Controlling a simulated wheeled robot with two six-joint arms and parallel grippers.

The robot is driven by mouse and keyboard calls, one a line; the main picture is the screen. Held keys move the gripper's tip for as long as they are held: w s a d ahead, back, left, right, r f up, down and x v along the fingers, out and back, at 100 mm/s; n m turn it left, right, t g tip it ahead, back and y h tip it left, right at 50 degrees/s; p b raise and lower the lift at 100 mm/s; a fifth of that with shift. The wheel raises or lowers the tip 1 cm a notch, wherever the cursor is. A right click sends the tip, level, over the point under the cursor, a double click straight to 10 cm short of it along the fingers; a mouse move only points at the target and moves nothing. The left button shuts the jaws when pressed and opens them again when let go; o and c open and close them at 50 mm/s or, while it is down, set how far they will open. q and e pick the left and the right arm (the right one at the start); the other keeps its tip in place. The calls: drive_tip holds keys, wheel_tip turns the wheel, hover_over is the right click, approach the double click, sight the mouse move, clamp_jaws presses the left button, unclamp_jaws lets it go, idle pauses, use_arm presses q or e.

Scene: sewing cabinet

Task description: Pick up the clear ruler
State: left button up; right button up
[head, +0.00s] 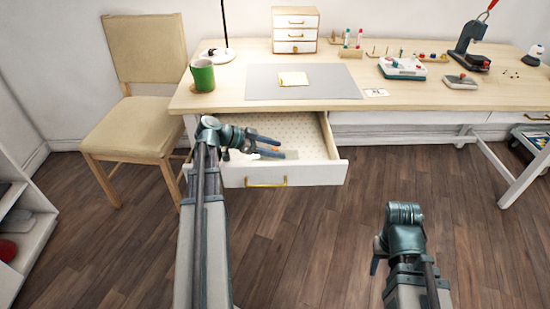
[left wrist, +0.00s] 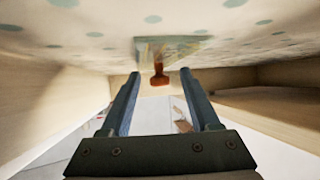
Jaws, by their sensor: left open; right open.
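A pale, see-through flat piece, which looks like the clear ruler (head: 291,154), lies in the open drawer (head: 322,171) below the desktop. It also shows in the left wrist view as a pale, greenish strip (left wrist: 178,46) against the dotted drawer lining, ahead of the fingertips. My left gripper (head: 280,146) is inside the drawer, open and empty, with its fingers close to the ruler. In the left wrist view, the left fingers (left wrist: 160,74) are spread apart. My right gripper (head: 377,258) is open, away from the desk over the floor; its fingers are mostly hidden.
A small orange-red object (left wrist: 159,77) appears beside the ruler, between the left fingertips in the picture. The drawer walls rise close around my left gripper. A green mug (head: 203,76) and grey mat (head: 303,82) are on the desk above. A chair (head: 140,125) stands left.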

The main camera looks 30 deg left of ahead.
sight(275, 148)
use_arm(q)
clamp_jaws()
idle(0.3)
drive_tip(key=shift+r, duration=0.15)
wheel_tip(275, 148, up, 10)
drive_tip(key=p, duration=1)
